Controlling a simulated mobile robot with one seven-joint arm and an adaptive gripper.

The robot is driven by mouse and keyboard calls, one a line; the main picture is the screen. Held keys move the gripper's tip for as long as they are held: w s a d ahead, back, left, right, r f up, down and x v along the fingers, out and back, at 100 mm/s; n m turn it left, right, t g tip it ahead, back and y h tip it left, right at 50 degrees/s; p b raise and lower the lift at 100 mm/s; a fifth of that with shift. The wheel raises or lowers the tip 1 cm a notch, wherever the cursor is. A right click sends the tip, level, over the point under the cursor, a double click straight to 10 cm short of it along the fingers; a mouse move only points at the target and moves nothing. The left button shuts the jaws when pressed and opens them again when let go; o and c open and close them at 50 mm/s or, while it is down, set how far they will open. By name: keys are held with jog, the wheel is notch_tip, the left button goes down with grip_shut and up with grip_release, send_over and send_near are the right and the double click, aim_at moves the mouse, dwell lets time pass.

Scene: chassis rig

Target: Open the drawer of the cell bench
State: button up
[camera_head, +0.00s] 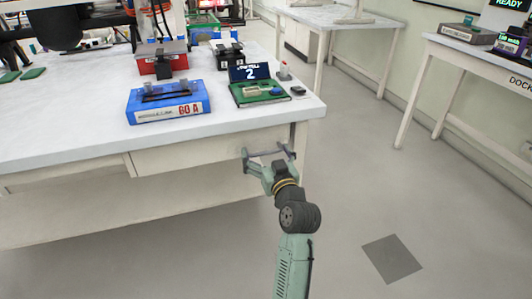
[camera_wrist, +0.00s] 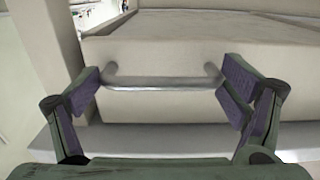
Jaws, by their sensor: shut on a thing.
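The cell bench (camera_head: 60,130) has a white top and a cream drawer front (camera_head: 200,150) below its front edge, near the right corner. In the head view the drawer front looks about flush with the bench. A grey bar handle (camera_wrist: 165,83) runs across the drawer front in the wrist view. My green gripper (camera_head: 268,155) is at the handle. In the wrist view my gripper (camera_wrist: 162,88) has its purple pads at the two ends of the bar, shut on the handle lengthwise.
On the bench stand a blue case (camera_head: 168,103), a red case (camera_head: 162,62) and a green board (camera_head: 258,93) with a small display. Another table (camera_head: 335,17) stands behind, and a dock table (camera_head: 470,52) at right. The floor right of my arm is clear.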

jog(key=c, duration=1)
jog(key=shift+s+d, duration=0.1)
jog(key=shift+d, duration=0.05)
